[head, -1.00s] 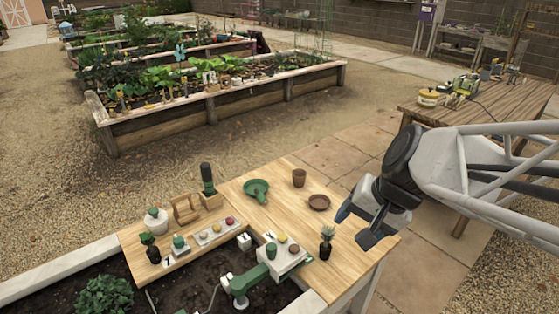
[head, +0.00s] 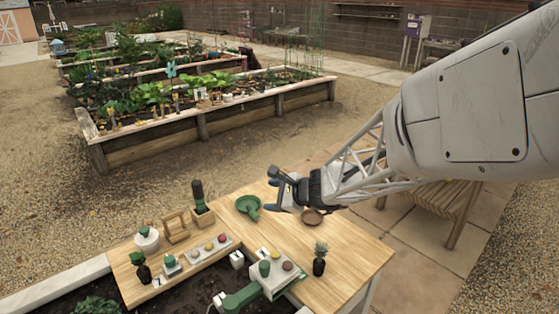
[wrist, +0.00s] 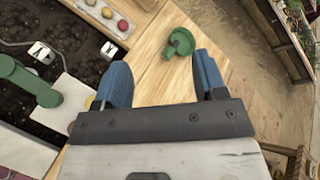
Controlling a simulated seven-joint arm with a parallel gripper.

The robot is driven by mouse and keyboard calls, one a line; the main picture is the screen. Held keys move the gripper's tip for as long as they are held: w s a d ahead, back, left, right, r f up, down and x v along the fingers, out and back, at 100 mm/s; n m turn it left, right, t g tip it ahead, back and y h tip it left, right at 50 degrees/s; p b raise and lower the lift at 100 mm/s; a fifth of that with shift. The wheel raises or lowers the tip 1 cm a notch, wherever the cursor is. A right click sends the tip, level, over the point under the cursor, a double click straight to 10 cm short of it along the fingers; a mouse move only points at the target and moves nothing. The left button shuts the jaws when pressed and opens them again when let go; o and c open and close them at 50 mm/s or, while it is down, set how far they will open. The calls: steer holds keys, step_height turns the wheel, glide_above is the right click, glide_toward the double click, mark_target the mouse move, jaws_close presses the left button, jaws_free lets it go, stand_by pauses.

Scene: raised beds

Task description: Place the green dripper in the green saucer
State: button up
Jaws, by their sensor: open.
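The green saucer (head: 248,205) lies on the wooden table, just left of my gripper in the head view. It also shows in the wrist view (wrist: 180,42), beyond the fingers. A green piece juts from its near side; I cannot tell whether it is separate. A small upright green piece (head: 264,268), which looks like the green dripper, stands on a white block at the table's front. I cannot make it out in the wrist view. My gripper (head: 275,190) is open and empty above the table. Its blue fingers (wrist: 158,82) are apart in the wrist view.
A brown saucer (head: 312,217) lies right of my gripper. A small potted plant (head: 319,260) stands near the white block. Yellow and brown pieces share that block. A tray with several coloured pieces (head: 209,249) lies at the left.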

steer(key=w+a+f+m+t, duration=0.2)
steer(key=w+a+f+m, duration=0.1)
steer(key=w+f+m, duration=0.4)
steer(key=m+t+h, duration=0.2)
steer(key=m+t, duration=0.1)
steer(key=m, duration=0.2)
glide_toward(255, 215)
steer(key=shift+w+a, duration=0.9)
steer(key=shift+w, duration=0.05)
steer(key=shift+w+a+f+g, duration=0.3)
steer(key=shift+w+a+f, duration=0.25)
steer(key=shift+w+a, duration=0.3)
steer(key=shift+d, duration=0.15)
steer(key=shift+w, duration=0.15)
steer(key=shift+f+x, duration=0.25)
steer(key=shift+x, duration=2.2)
steer(key=shift+w+d, duration=0.1)
steer(key=shift+d, duration=0.05)
